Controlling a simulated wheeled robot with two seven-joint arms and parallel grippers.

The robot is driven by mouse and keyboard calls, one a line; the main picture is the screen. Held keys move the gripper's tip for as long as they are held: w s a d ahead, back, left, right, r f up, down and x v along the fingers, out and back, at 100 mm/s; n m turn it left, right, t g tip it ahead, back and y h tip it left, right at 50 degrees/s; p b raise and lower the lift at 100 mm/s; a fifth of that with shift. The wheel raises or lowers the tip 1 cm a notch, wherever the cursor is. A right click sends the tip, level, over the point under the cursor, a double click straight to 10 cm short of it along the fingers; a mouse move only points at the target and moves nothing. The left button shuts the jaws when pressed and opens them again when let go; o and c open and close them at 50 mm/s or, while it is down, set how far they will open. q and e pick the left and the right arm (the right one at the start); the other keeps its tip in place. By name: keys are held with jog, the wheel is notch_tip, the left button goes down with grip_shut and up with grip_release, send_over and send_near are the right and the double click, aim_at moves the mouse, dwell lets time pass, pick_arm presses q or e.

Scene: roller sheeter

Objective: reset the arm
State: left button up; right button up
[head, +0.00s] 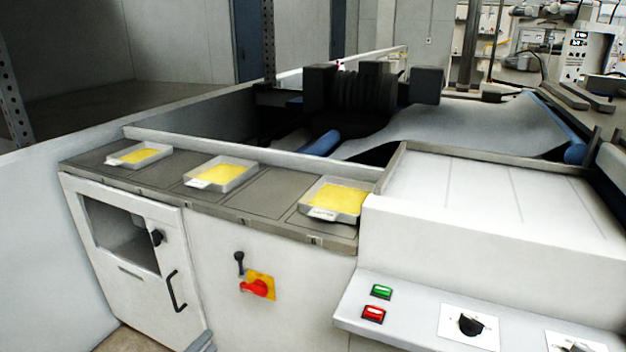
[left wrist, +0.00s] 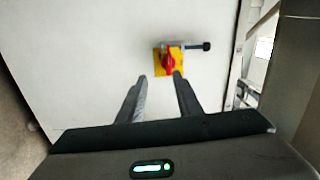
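My left gripper (left wrist: 161,80) shows in the left wrist view with its two dark fingers apart and nothing between them. Beyond the fingertips is a red rotary switch (left wrist: 169,62) on a yellow plate, on the white machine front; I cannot tell the gap to it. In the head view only a small grey piece, likely this gripper (head: 203,342), shows at the bottom edge, left of the red switch (head: 255,288). The rest of my left arm is hidden. My right arm and gripper are in neither view.
Three trays with yellow contents, left (head: 139,155), middle (head: 220,173) and right (head: 337,200), sit on the grey ledge (head: 275,213). A cabinet door handle (head: 175,291) sticks out at left. Green (head: 381,291) and red (head: 373,314) buttons are on the sloped panel.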

pick_arm(q)
jog(key=s+d+f+n+g+y+p, duration=0.15)
jog(key=s+f+n, duration=0.25)
jog(key=f, duration=0.4)
jog(key=s+f+n+g+y, duration=0.15)
jog(key=s+f+n, duration=0.25)
jog(key=f, duration=0.4)
jog(key=s+f+n+g+y, duration=0.1)
jog(key=s+f+n+g, duration=0.1)
jog(key=s+f+n, duration=0.4)
jog(key=s+d+f+n+g, duration=0.1)
jog(key=s+d+f+g, duration=0.1)
jog(key=s+f, duration=0.3)
jog(key=s+d+f+n+g+p, duration=0.1)
jog(key=s+d+f+n+g, duration=0.1)
jog(key=s+d+f, duration=0.2)
jog(key=s+d+f+n+g, duration=0.1)
jog(key=s+d+f+g, duration=0.1)
jog(key=s+d+f, duration=0.2)
jog(key=s+f, duration=0.3)
jog(key=s, duration=0.3)
jog(key=shift+f+n, duration=0.15)
jog(key=shift+n, duration=0.15)
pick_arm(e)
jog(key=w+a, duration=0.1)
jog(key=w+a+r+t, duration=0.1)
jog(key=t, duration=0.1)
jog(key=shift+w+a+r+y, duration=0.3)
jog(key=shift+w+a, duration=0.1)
